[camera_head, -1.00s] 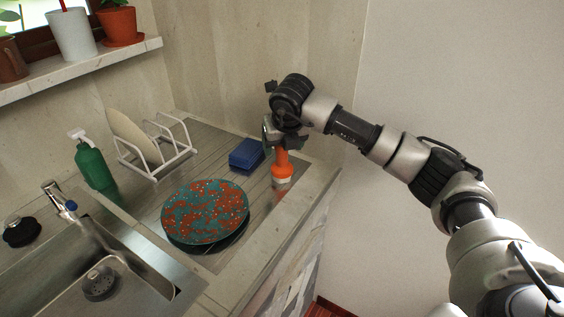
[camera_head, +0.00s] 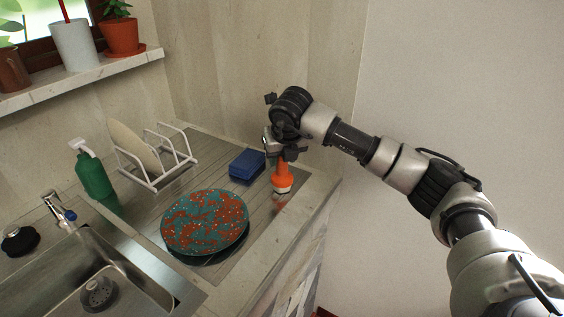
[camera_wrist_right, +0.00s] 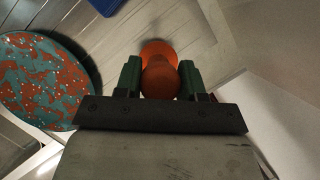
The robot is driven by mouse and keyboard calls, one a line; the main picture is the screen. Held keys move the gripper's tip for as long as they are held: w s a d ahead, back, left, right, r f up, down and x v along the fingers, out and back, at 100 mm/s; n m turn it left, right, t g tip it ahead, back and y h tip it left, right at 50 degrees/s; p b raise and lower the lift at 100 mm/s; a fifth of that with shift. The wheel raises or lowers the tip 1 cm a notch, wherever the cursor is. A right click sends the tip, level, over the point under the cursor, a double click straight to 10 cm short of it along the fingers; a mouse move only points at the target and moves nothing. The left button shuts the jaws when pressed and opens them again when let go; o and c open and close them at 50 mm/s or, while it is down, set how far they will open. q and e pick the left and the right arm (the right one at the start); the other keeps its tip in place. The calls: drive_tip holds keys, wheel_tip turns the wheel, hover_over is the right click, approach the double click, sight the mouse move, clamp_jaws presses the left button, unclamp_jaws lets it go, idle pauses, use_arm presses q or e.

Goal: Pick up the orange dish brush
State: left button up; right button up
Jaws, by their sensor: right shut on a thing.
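The orange dish brush (camera_head: 283,182) is upright over the right end of the metal drainboard, with its pale bristle end down. Its top is hidden by my right gripper (camera_head: 281,149) in the head view. In the right wrist view, the brush's orange handle (camera_wrist_right: 160,78) sits between the two green fingers of my right gripper (camera_wrist_right: 160,80), which is shut on it. Whether the bristles touch the drainboard is hard to tell. My left gripper is in neither view.
A blue sponge (camera_head: 247,164) lies just left of the brush. A speckled teal and orange plate (camera_head: 205,222) lies in front. A wall stands behind.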

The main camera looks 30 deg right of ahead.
wheel_tip(320, 180, up, 3)
drive_tip(key=shift+r, duration=0.2)
use_arm(q)
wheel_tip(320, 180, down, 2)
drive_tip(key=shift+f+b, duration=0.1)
drive_tip(key=shift+b, duration=0.95)
use_arm(e)
drive_tip(key=s+d+r, duration=0.5)
drive_tip(key=s+r, duration=0.2)
drive_tip(key=s, duration=0.3)
drive_tip(key=shift+d+r, duration=0.2)
drive_tip(key=shift+d, duration=0.15)
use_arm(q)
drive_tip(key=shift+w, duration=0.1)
